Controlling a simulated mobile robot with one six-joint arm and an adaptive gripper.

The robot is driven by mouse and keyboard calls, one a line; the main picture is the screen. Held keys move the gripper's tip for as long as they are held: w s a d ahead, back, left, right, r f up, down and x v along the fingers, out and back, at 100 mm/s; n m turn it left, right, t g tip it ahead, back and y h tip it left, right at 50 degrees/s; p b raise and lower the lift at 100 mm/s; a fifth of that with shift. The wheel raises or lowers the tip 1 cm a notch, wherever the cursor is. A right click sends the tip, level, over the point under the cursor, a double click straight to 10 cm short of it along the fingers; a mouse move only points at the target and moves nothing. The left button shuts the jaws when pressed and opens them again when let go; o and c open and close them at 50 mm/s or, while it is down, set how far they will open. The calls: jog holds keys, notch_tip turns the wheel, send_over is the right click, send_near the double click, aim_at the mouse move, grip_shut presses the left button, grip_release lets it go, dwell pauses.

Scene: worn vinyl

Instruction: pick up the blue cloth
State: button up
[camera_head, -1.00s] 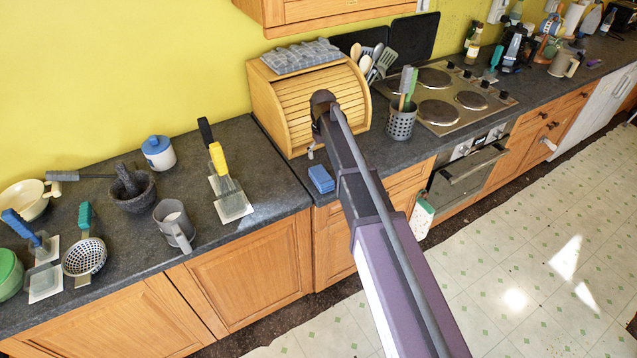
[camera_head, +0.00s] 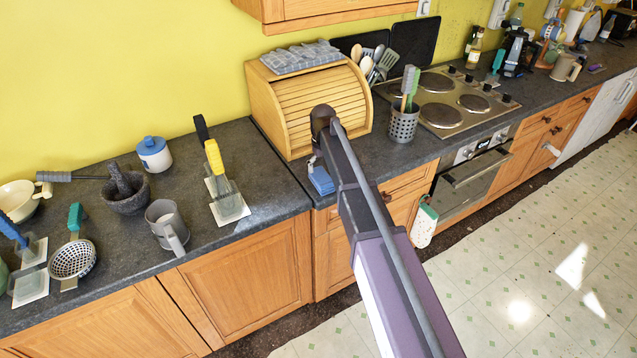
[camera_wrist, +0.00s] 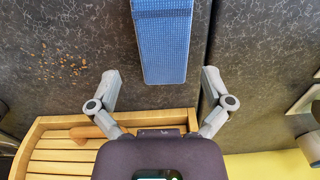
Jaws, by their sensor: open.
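The blue cloth (camera_head: 321,181) lies folded on the dark worktop in front of the wooden bread bin, near the counter's front edge. In the wrist view the cloth (camera_wrist: 163,40) is a long blue woven strip at the top middle. My gripper (camera_wrist: 159,85) is open and empty there, its two fingers apart on either side of the cloth's near end. In the head view my gripper (camera_head: 313,163) is small, just above the cloth, and my arm hides part of the area.
The wooden bread bin (camera_head: 315,105) stands just behind the cloth. A utensil holder (camera_head: 403,125) stands to the right, before the hob (camera_head: 447,101). A seam in the worktop (camera_wrist: 208,50) runs beside the cloth. Crumbs (camera_wrist: 62,65) lie on its other side.

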aim_at(322, 176)
jog(key=shift+f, duration=0.1)
jog(key=shift+s+a+f+b, duration=0.1)
jog(key=shift+f+b, duration=1.15)
jog(key=shift+b, duration=0.1)
jog(key=shift+s+f+b, duration=0.1)
jog(key=shift+f+b, duration=1.15)
jog(key=shift+b, duration=0.05)
jog(key=c, duration=0.9)
